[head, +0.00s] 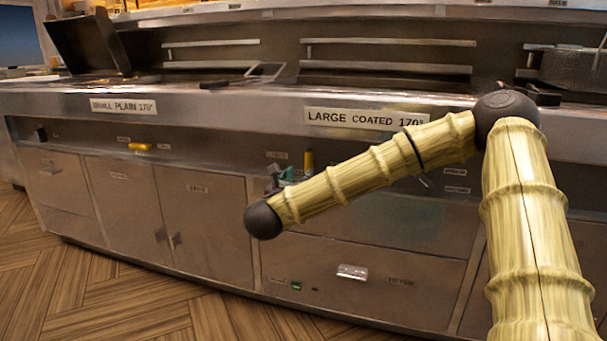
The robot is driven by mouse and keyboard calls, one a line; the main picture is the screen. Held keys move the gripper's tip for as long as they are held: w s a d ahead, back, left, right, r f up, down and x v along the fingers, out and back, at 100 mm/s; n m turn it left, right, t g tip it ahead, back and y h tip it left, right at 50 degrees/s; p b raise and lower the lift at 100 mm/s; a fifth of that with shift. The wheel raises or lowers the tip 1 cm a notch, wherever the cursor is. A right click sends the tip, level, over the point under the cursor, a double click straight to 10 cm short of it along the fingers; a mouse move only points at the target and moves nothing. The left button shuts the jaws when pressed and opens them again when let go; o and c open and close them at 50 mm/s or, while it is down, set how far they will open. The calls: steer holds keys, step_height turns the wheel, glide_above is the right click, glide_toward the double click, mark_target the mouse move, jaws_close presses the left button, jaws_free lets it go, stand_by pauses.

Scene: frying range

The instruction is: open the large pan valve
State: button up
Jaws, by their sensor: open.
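The large pan valve has a yellow handle (308,160) that stands upright on the front panel, below the label "LARGE COATED 170°" (366,119). Its lower part is hidden behind my arm. My gripper (283,176) shows only in part, as a small dark and teal shape just left of and slightly below the yellow handle. My forearm covers much of it. The jaws are open, and I see nothing held. I cannot tell whether a finger touches the handle.
A second yellow handle (140,147) lies level under the "SMALL PLAIN 170°" label (124,106). The steel counter edge (220,98) overhangs the panel. Cabinet doors and a drawer (350,271) are below. Wooden floor (110,285) is clear at the left front.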

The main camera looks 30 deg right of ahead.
steer(key=shift+v, duration=1.05)
